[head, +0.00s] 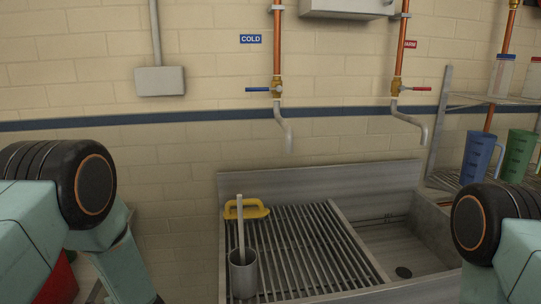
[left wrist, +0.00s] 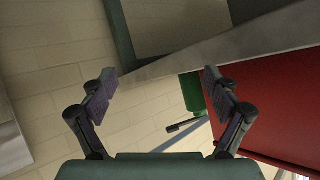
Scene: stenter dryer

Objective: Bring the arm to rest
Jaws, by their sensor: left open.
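My left gripper (left wrist: 160,76) shows in the left wrist view with its two fingers spread wide apart and nothing between them. A brick wall and a grey metal edge lie beyond its fingertips. In the head view my left arm (head: 110,252) is bent at the left edge, with a black round joint high up and a link running down out of the picture. Its gripper is outside the head view. My right arm (head: 517,247) shows at the right edge, and its gripper is out of view.
A metal sink (head: 397,255) with a slatted rack (head: 308,240) stands ahead, holding a metal cup (head: 243,275) and a yellow-handled item (head: 246,209). A shelf at right holds a blue jug (head: 476,158) and a green jug (head: 517,156). A red panel (left wrist: 275,90) is right of the left gripper.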

